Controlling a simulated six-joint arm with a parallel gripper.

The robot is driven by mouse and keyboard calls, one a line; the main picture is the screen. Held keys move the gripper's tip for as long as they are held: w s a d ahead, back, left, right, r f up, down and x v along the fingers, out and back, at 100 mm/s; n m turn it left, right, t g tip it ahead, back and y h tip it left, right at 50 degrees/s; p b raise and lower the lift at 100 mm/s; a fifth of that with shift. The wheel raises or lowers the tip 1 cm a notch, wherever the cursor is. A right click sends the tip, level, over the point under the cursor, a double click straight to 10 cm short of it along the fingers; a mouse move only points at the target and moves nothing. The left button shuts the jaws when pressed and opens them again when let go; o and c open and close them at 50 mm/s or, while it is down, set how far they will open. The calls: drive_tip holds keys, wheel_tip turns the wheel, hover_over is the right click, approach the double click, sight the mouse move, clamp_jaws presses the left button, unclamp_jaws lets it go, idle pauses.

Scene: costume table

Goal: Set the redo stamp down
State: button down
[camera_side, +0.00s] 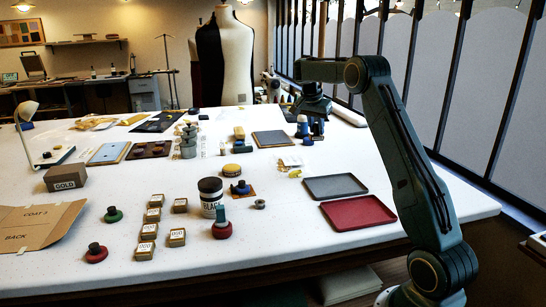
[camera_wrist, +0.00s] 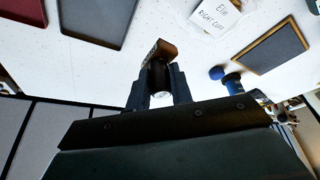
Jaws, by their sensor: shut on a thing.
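My gripper (camera_wrist: 157,92) is shut on a stamp, taken as the redo stamp (camera_wrist: 162,50). The stamp has a brown block and a dark round handle, and the handle sits between the two fingers. In the wrist view the block points away from the gripper, over the white table. No lettering on it can be read. In the side view my gripper (camera_side: 312,108) is at the far right of the table, above the blue-handled stamps, and the held stamp cannot be made out there.
Blue-handled stamps (camera_side: 302,126) stand close below my gripper; one shows beside it in the wrist view (camera_wrist: 232,83). A dark slate pad (camera_wrist: 268,47) and a labelled bag (camera_wrist: 212,17) lie nearby. A grey tray (camera_side: 336,187) and a red tray (camera_side: 357,212) lie nearer the front.

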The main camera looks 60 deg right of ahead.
drive_tip(key=s+a+r, duration=0.2)
drive_tip(key=a, duration=0.7)
drive_tip(key=s+a+r, duration=0.1)
drive_tip(key=a+r, duration=0.1)
drive_tip(key=a, duration=0.7)
drive_tip(key=s+a+r, duration=0.2)
drive_tip(key=a, duration=0.7)
drive_tip(key=shift+s+n, duration=0.35)
drive_tip(key=shift+n, duration=0.05)
wheel_tip(320, 180, down, 16)
drive_tip(key=shift+r, duration=0.2)
drive_tip(key=shift+f, duration=0.1)
drive_tip(key=shift+f, duration=2)
drive_tip(key=shift+f, duration=0.15)
